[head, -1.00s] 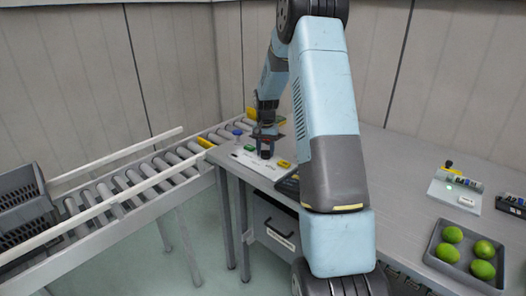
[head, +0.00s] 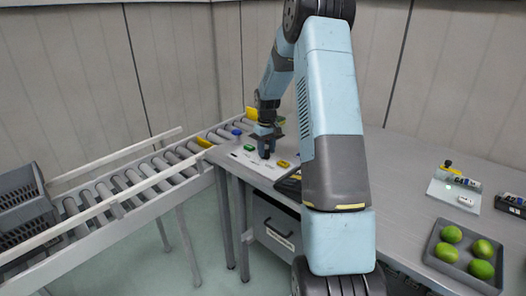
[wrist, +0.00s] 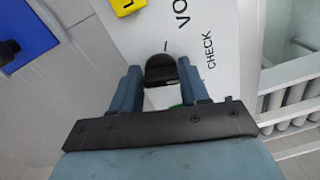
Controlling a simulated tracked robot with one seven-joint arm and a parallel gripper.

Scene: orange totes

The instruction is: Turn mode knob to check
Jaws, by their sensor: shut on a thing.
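The black mode knob (wrist: 160,68) sits on the white panel (wrist: 140,35), between my gripper's two blue fingers (wrist: 160,85) in the wrist view. My gripper is shut on it. A short tick mark is printed on the panel just beyond the knob. The word CHECK (wrist: 209,50) is printed to the right of the knob, beside larger letters starting "VO" that are cut off. In the head view my gripper (head: 266,143) points down at the panel (head: 240,158), with the dark knob (head: 266,154) under it. The knob's exact pointer direction is hard to tell.
A roller conveyor (head: 130,180) runs at left. A grey tray (head: 440,258) of green fruit and small devices (head: 460,182) stand at right.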

